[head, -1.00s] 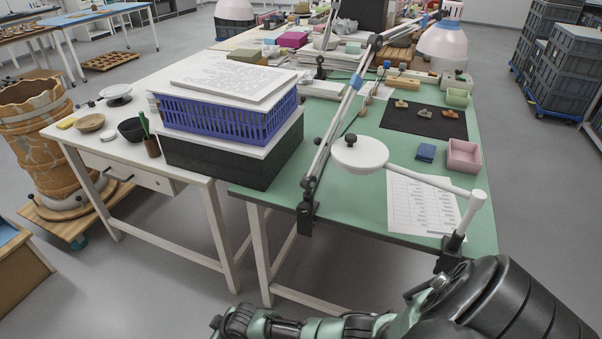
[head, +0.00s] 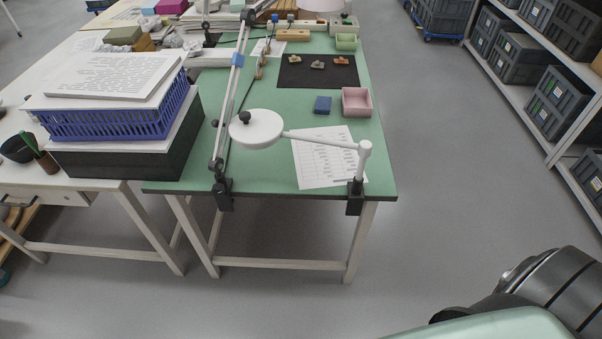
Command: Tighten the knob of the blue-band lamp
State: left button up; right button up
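The blue-band lamp (head: 229,100) is a long pale jointed arm with a blue band (head: 237,60) partway up. It rises from a black clamp (head: 222,188) on the front edge of the green-topped table (head: 270,190). A small dark knob (head: 215,123) shows beside its lower arm; I cannot tell how tight it is. Neither of my grippers is in view. Only a dark and pale green part of my arm shows at the lower right, well apart from the lamp.
A white disc-headed arm (head: 257,129) with its own black clamp (head: 355,196) stands close right of the lamp. A blue basket (head: 115,122) sits on a black box (head: 130,165) to the left. Shelves of grey crates (head: 550,100) stand right. The floor (head: 440,190) between is clear.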

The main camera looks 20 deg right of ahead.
aim_at(217, 189)
jog(key=i+j+z, duration=0.15)
jog(key=z, duration=0.3)
jog(key=j+z, duration=0.45)
jog(key=i+j+z, duration=0.15)
jog(key=j+z, duration=0.15)
jog(key=z, duration=0.15)
jog(key=j+z, duration=0.3)
jog(key=z, duration=0.15)
jog(key=k+j+z, duration=0.1)
jog(key=j+z, duration=0.2)
jog(key=z, duration=0.15)
